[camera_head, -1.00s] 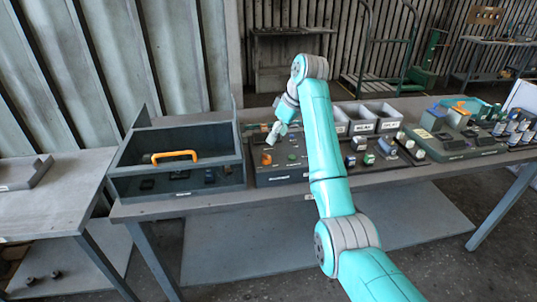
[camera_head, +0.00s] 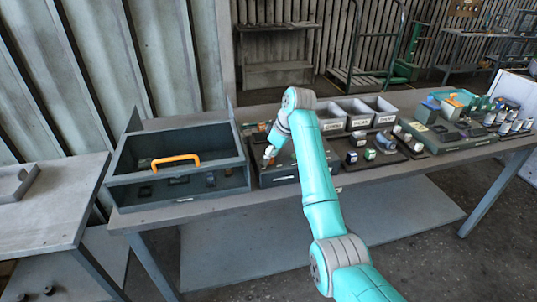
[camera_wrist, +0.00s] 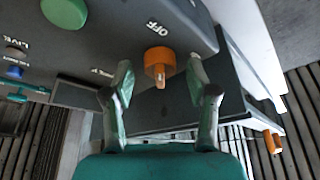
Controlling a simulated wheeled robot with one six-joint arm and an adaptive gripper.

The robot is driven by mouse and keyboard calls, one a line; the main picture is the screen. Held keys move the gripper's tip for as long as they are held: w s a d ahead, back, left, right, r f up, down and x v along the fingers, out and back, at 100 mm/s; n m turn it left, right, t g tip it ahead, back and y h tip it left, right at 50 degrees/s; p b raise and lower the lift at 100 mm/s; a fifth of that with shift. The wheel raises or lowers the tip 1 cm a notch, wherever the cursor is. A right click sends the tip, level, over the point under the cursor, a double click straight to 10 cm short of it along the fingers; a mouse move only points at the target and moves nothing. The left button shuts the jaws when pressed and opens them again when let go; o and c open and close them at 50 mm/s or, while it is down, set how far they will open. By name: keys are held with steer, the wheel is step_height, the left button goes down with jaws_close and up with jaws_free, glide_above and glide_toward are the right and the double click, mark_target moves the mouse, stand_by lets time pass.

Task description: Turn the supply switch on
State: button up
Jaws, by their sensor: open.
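The supply switch is an orange knob (camera_wrist: 160,62) on the dark control panel (camera_wrist: 105,35), with the word OFF beside it in the wrist view. A pale mark shows on the knob's grip bar. My gripper (camera_wrist: 161,70) is open, with one finger on each side of the knob. Gaps show between fingers and knob; I see no clear contact. In the head view my gripper (camera_head: 268,158) is low at the left part of the panel (camera_head: 278,178), and my arm hides part of it.
A green button (camera_wrist: 64,12) and a LIVE label with small knobs are on the same panel. A grey open box (camera_head: 125,188) with an orange handle (camera_head: 176,160) stands left of the panel. Grey bins (camera_head: 355,113) and several small parts are to the right.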

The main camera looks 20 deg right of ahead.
jaws_close()
steer(key=shift+m, duration=0.4)
steer(key=m, duration=0.1)
steer(key=m+h, duration=0.1)
steer(key=m, duration=0.1)
steer(key=shift+s+a+m+t, duration=0.1)
steer(key=shift+a+m+t, duration=0.05)
steer(key=shift+m+t, duration=0.2)
steer(key=m+h, duration=0.1)
steer(key=m, duration=0.1)
steer(key=m+h, duration=0.1)
steer(key=m, duration=0.1)
steer(key=shift+a+m+t, duration=0.1)
steer(key=shift+m+t, duration=0.15)
steer(key=m+h, duration=0.2)
steer(key=m, duration=0.2)
steer(key=shift+a+m, duration=0.1)
steer(key=shift+m, duration=0.2)
steer(key=shift+m+g+h, duration=0.6)
steer(key=shift+m+h, duration=0.1)
steer(key=shift+m, duration=1.4)
